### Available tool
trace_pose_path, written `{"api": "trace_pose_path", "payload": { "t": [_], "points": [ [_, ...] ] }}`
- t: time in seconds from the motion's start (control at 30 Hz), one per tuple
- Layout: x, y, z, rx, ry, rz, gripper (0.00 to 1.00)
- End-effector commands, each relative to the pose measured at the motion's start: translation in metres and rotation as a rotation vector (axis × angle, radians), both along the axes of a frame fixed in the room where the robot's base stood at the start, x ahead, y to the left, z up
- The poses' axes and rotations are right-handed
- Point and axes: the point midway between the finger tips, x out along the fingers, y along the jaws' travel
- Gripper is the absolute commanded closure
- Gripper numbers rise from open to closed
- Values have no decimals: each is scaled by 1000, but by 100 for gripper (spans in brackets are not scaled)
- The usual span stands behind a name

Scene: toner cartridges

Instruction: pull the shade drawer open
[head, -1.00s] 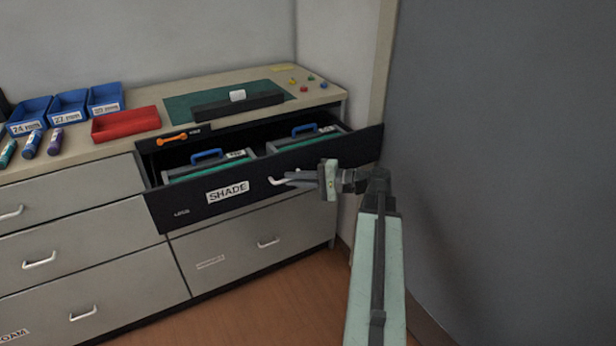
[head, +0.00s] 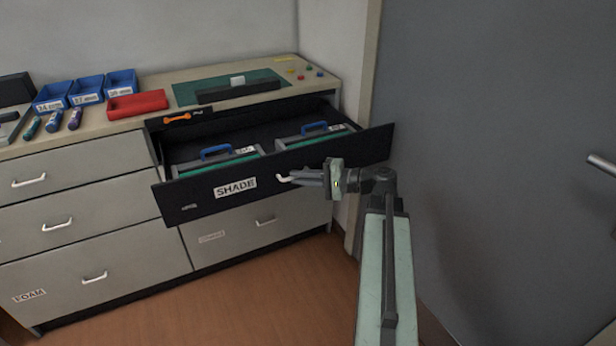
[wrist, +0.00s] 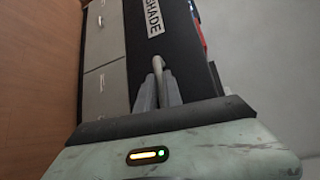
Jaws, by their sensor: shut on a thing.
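The shade drawer (head: 204,206) has a black front with a white SHADE label and stands pulled out from the cabinet. Its inside shows two grey trays with green edges and blue handles, the left tray (head: 217,161) and the right tray (head: 315,136). My gripper (head: 290,178) is at the front of the drawer, shut on the pale drawer handle (head: 283,179). In the wrist view the handle (wrist: 158,66) runs between the two grey fingers, below the SHADE label (wrist: 154,17). The fingers hide part of the handle.
The cabinet top holds blue bins (head: 86,91), a red tray (head: 137,104), small bottles and a green mat (head: 187,93). Other grey drawers (head: 73,169) are shut. A grey door (head: 490,120) with a handle stands close on the right. The wooden floor (head: 270,290) in front is clear.

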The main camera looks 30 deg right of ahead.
Motion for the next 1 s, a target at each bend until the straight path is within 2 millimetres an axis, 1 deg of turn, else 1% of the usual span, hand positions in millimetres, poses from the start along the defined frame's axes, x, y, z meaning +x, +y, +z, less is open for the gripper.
{"api": "trace_pose_path", "payload": {
  "t": [0.03, 0.17, 0.2, 0.23, 0.27, 0.53, 0.63, 0.9, 1.0],
  "points": [
    [-2, 4, 0, 1, 1, 12, 100],
    [-3, 1, 0, 1, 2, 7, 100],
    [-3, 0, 0, 1, 2, 6, 81],
    [-3, -1, 0, 1, 2, 5, 73],
    [-3, -1, 0, 1, 1, 3, 67],
    [-4, -7, 0, 0, 1, -6, 67],
    [-9, -11, 1, 0, 1, -7, 67],
    [-48, -44, 10, 0, 1, -9, 67],
    [-59, -52, 11, 0, 1, -7, 67]
  ]
}}
